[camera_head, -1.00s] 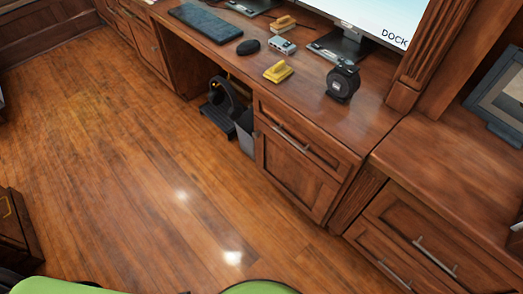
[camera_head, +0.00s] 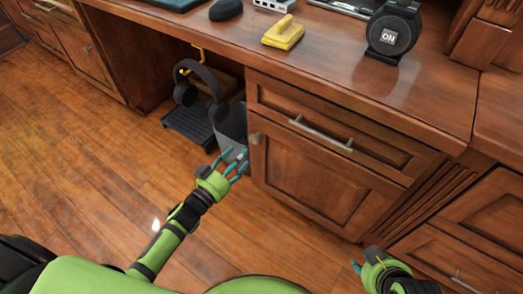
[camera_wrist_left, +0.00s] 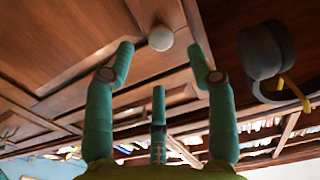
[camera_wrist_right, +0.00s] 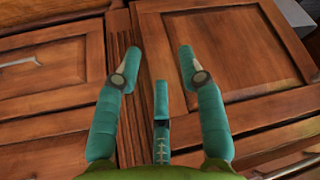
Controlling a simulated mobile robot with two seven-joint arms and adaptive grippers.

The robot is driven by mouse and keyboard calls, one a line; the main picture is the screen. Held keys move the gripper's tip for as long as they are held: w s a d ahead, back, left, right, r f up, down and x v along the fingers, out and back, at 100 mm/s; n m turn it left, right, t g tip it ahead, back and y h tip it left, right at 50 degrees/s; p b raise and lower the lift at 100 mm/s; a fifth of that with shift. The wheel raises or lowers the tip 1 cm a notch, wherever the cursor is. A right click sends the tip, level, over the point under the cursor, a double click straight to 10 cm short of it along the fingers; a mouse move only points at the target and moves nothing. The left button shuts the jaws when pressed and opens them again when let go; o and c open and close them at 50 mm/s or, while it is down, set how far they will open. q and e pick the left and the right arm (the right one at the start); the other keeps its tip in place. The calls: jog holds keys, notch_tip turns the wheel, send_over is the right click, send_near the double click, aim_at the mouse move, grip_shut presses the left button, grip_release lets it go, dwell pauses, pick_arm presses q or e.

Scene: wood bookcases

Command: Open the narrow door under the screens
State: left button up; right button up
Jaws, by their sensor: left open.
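The narrow wooden door (camera_head: 315,185) is shut, below a drawer with a bar handle (camera_head: 320,133) in the desk. Its small round knob (camera_head: 254,138) is at the upper left edge of the door. My left gripper (camera_head: 236,161) is just left of and below the knob, fingers apart. In the left wrist view the knob (camera_wrist_left: 160,38) shows between and slightly beyond the open fingertips (camera_wrist_left: 162,52), not gripped. My right gripper (camera_head: 365,262) is low, near the door's lower right corner. In the right wrist view its fingers (camera_wrist_right: 160,60) are apart and empty, facing wood panels.
Left of the door, in the knee space, are a grey bin (camera_head: 232,128), hanging headphones (camera_head: 186,92) and a black footrest (camera_head: 190,122). Drawers (camera_head: 475,235) stand at the right. Bare floor (camera_head: 90,170) lies to the left and in front.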

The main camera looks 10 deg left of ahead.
aim_at(252, 141)
pick_arm(q)
jog(key=b+x, duration=0.1)
jog(key=x, duration=0.5)
jog(key=shift+w+b, duration=0.3)
jog(key=shift+w+d, duration=0.1)
jog(key=shift+w, duration=0.15)
pick_arm(e)
jog(key=w+a+r+t+y, duration=0.1)
jog(key=w+a+r+t, duration=0.3)
jog(key=w+r+t, duration=0.2)
jog(key=shift+w+r+n+y, duration=0.3)
jog(key=shift+w+r+n, duration=0.15)
jog(key=shift+w, duration=0.85)
pick_arm(q)
grip_shut()
